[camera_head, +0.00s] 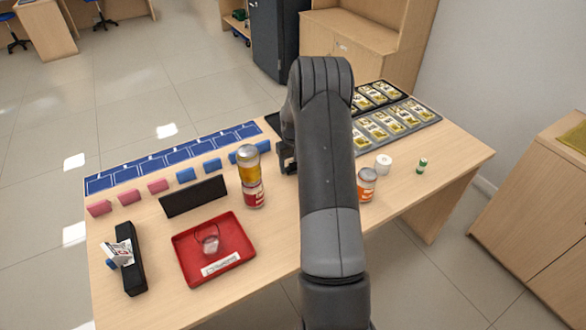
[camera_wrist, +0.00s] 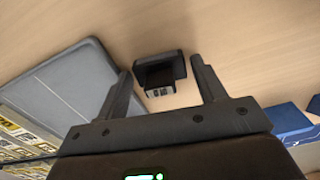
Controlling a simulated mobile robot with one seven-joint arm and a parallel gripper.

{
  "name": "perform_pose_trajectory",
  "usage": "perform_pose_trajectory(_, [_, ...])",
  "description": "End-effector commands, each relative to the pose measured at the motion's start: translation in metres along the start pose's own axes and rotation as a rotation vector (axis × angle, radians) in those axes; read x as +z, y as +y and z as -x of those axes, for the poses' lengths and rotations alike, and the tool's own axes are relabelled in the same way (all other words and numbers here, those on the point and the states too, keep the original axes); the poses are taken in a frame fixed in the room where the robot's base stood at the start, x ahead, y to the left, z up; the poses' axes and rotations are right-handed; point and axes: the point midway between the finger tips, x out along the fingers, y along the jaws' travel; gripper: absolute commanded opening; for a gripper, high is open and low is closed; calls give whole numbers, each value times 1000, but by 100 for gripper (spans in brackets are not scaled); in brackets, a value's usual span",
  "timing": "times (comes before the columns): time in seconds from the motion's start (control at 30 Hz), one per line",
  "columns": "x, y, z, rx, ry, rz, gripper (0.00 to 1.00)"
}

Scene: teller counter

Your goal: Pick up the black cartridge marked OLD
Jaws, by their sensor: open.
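A small black block with a recessed face, which appears to be the cartridge (camera_wrist: 180,66), lies on the counter in the wrist view. Pale marks show on its near edge, too small to read. My gripper (camera_wrist: 160,70) is open, with one finger to the left and one to the right of the block. A gap shows on both sides, and nothing is held. In the head view my arm hides most of this spot, and only a dark part of my gripper (camera_head: 287,157) shows at the arm's left edge.
A grey flat pad (camera_wrist: 70,85) lies left of the block. Beyond are banknote trays (camera_head: 398,133). On the counter's left stand stacked cans (camera_head: 248,178), a black upright plate (camera_head: 194,196) and a red tray (camera_head: 186,248). An orange can (camera_head: 367,184) and white roll (camera_head: 383,163) stand right of my arm.

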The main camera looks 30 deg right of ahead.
Motion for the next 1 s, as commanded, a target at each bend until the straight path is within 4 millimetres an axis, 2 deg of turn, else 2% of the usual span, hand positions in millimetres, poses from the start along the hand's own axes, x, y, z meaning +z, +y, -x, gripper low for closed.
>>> perform_pose_trajectory(0.07, [0,0,0,0,0,0,64])
perform_pose_trajectory(0.5, [0,0,1,0,0,1,30])
perform_pose_trajectory(0.8, [0,0,4,0,0,1,30])
perform_pose_trajectory(1.0, [-1,0,24,1,3,1,30])
